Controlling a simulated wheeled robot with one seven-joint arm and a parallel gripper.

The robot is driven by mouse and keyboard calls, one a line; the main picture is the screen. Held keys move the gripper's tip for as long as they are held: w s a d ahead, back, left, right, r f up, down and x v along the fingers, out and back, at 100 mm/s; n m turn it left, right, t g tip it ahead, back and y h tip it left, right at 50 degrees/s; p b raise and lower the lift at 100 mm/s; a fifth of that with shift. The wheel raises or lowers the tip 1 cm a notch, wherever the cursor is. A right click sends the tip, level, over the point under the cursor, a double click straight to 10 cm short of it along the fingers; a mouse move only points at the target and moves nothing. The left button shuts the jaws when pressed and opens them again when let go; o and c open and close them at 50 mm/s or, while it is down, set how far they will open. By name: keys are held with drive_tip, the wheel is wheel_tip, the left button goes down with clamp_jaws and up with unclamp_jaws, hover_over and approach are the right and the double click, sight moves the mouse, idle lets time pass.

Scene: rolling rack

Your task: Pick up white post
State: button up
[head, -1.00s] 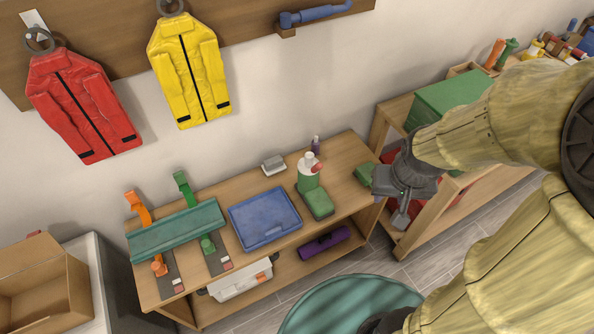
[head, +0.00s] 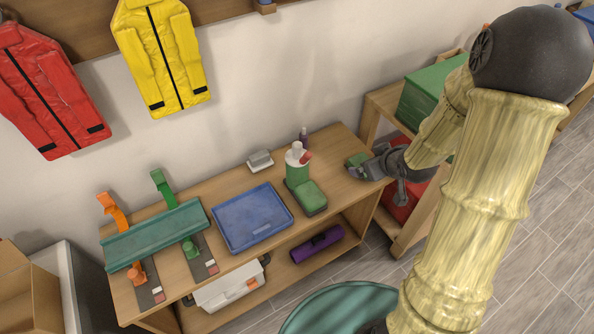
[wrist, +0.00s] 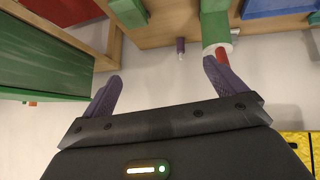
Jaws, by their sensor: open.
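The most likely white post is a short white cylinder (head: 297,149) standing upright at the top of a green, white-rimmed holder (head: 297,171) on the wooden bench. A red piece (head: 306,157) stands beside it. The holder also shows in the wrist view (wrist: 215,26), where I cannot clearly make out the post. My gripper (head: 362,164) is at the bench's right end, to the right of the holder and apart from it. In the wrist view my gripper's purple fingers (wrist: 162,77) are wide apart with nothing between them.
A slim purple bottle (head: 304,138) stands behind the holder. A green block (head: 308,196) lies in front of it, and a blue tray (head: 250,218) to its left. A side shelf carries a green box (head: 425,102).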

sight(302, 158)
drive_tip(key=a+f+n+t+y+b, duration=0.3)
drive_tip(key=a+f+n+y+b, duration=0.1)
drive_tip(key=f+y+b, duration=0.5)
wheel_tip(302, 158, down, 3)
drive_tip(key=a+y, duration=0.1)
drive_tip(key=y, duration=0.1)
drive_tip(key=shift+w+a+f+y, duration=0.15)
drive_tip(key=shift+f+y, duration=0.05)
drive_tip(key=shift+y, duration=0.2)
drive_tip(key=p+x, duration=0.1)
drive_tip(key=x, duration=1.1)
drive_tip(key=shift+w+a, duration=0.1)
drive_tip(key=shift+w, duration=0.05)
drive_tip(key=shift+p+x, duration=0.55)
drive_tip(key=shift+x, duration=2.05)
